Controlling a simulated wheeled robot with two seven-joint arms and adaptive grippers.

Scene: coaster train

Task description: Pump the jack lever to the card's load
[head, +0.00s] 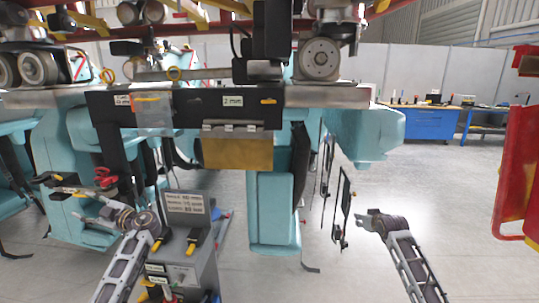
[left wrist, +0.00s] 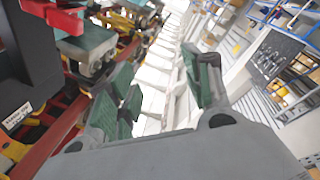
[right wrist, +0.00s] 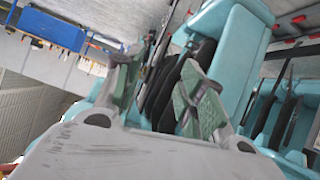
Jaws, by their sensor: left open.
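A grey console (head: 190,262) stands at lower centre left in the head view. A card (head: 185,203) with several printed lines tops it; the text is too small to read surely. Small black levers with yellow ends (head: 193,243) sit on its face. A red handle-like part (head: 105,178) shows just above my left gripper; I cannot tell whether it is the jack lever. My left gripper (head: 48,189) is open and appears empty, left of the console; its fingers show apart in the left wrist view (left wrist: 165,78). My right gripper (head: 364,219) is open and empty, its fingers apart in the right wrist view (right wrist: 160,85).
A black beam (head: 200,107) with a "2 mm" label crosses above, under the coaster train's wheels (head: 319,60). Teal seats (head: 270,205) hang below it. A red frame (head: 515,175) stands at far right. A blue workbench (head: 436,122) is behind.

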